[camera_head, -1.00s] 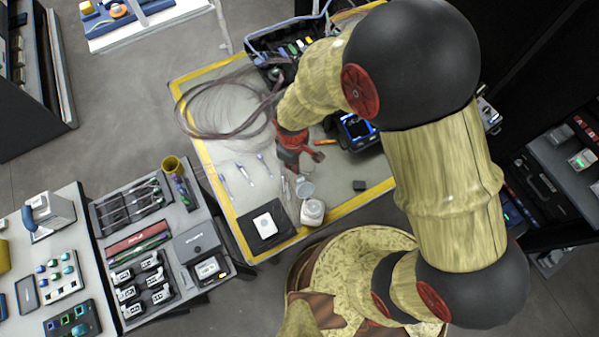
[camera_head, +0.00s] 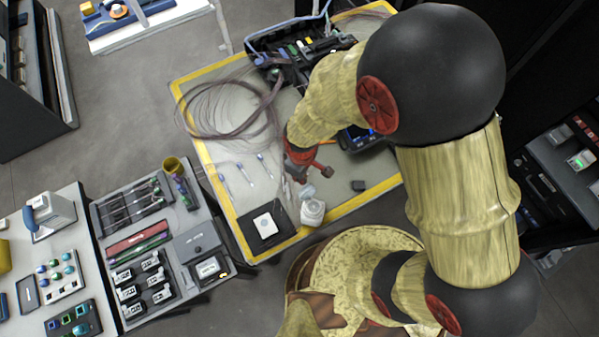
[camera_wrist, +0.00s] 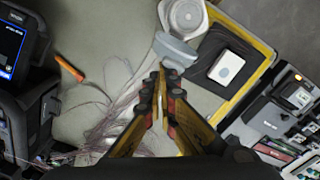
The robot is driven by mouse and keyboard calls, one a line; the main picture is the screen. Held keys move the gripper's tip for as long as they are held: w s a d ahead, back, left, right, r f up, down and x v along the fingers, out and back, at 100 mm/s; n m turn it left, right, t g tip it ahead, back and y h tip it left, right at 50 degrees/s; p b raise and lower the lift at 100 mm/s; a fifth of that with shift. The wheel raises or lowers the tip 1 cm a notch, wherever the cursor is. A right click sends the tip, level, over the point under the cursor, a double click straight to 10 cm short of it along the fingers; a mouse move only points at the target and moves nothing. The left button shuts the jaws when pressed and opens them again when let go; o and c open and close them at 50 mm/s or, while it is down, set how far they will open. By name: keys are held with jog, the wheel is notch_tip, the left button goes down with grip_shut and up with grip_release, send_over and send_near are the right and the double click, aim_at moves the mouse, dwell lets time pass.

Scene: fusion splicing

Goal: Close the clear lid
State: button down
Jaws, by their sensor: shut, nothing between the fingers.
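A small whitish jar (camera_head: 312,211) stands near the front edge of the work mat. Its clear lid (camera_head: 308,191) is open on the jar's far side and looks tilted up. In the wrist view, the jar (camera_wrist: 186,14) is at the top and the pale bluish lid (camera_wrist: 175,50) is just below it, partly raised. My gripper (camera_head: 302,178) is shut and empty, right beside the lid. In the wrist view, the gripper's fingertips (camera_wrist: 167,72) are at the lid's lower edge; I cannot tell whether they touch it.
A black pad with a white device (camera_head: 264,225) lies left of the jar. A small dark block (camera_head: 358,186) lies to the right. Loose fiber coils (camera_head: 225,110) and several thin tools lie farther back. A black splicer with a lit screen (camera_wrist: 15,45) shows in the wrist view.

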aim_at(309, 190)
jog(key=shift+s+d+f, duration=0.1)
jog(key=shift+s+d, duration=0.55)
jog(key=shift+s, duration=0.35)
jog(key=shift+s+d, duration=0.6)
jog(key=shift+s, duration=0.35)
notch_tip(309, 190, up, 7)
jog(key=p, duration=0.6)
dwell(0.5)
jog(key=d+r+m+t+b, duration=0.5)
jog(key=d+r+m+b, duration=0.7)
jog(key=d+r+b, duration=0.5)
jog(key=shift+r+t, duration=0.3)
jog(key=shift+r, duration=0.3)
jog(key=c, duration=2.4)
grip_release()
jog(key=shift+w+d+f+b, duration=0.1)
jog(key=shift+d+b, duration=0.2)
jog(key=shift+d, duration=0.1)
jog(key=shift+o, duration=1)
